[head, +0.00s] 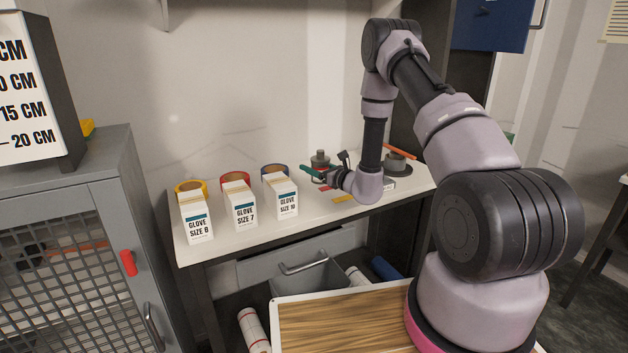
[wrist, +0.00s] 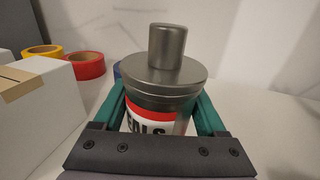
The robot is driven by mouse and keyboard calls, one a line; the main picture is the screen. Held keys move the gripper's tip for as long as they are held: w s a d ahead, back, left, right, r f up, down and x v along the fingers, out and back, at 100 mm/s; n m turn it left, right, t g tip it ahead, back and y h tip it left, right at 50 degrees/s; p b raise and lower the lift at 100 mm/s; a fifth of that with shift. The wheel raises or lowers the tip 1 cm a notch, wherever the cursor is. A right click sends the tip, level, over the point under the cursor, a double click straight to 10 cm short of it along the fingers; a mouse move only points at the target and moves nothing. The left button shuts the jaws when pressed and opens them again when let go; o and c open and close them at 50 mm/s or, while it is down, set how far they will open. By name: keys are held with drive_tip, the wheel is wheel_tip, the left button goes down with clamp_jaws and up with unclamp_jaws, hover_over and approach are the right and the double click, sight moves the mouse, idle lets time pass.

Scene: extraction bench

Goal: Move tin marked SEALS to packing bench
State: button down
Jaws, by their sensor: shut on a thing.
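The tin marked SEALS (wrist: 165,84) fills the middle of the wrist view. It is a grey metal tin with a knob on its lid and a red and white label, on which "ALS" shows. In the head view the tin (head: 320,160) stands upright at the back of the white bench. My gripper (head: 314,174) has green fingers on either side of the tin and is shut on it. The wrist view shows the same gripper (wrist: 165,115) around the tin's body. The tin's base is hidden. I cannot tell which surface is the packing bench.
White glove boxes (head: 240,205) stand left on the white bench (head: 235,245), with yellow, red and blue tape rolls behind. A dark round object with an orange bar (head: 398,162) is at the right. A wooden-topped surface (head: 335,325) is in front, a mesh cabinet (head: 60,260) left.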

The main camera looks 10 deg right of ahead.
wheel_tip(320, 180, down, 4)
drive_tip(key=shift+d+f, duration=0.1)
drive_tip(key=shift+f, duration=0.1)
unclamp_jaws()
